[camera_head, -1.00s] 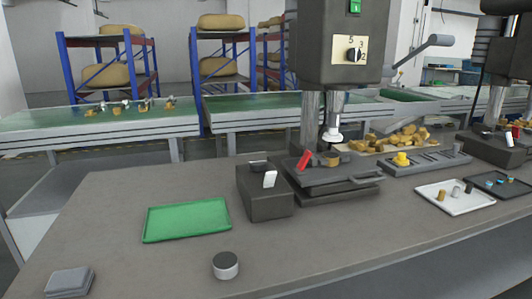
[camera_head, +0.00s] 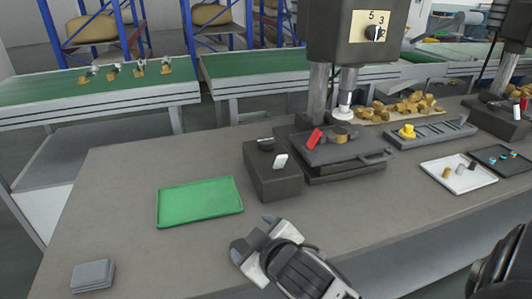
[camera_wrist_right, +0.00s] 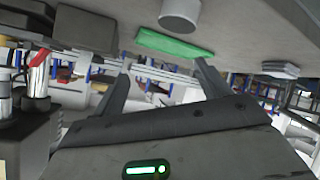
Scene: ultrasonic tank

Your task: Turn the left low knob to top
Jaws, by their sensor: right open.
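The drill press head carries a pale dial plate with a black knob (camera_head: 375,33) and the numbers 5, 3 and 2. I cannot tell for sure which is the left low knob. My right gripper (camera_head: 254,234) is over the bench front, apart from these controls; its open, empty fingers show in the right wrist view (camera_wrist_right: 160,85). My left gripper is not in view.
A green tray (camera_head: 199,203) lies left of the box, a grey block (camera_head: 92,275) at front left. A round grey cylinder (camera_wrist_right: 180,15) shows in the wrist view; my gripper seems to hide it in the head view. A white tray (camera_head: 459,180) stands right.

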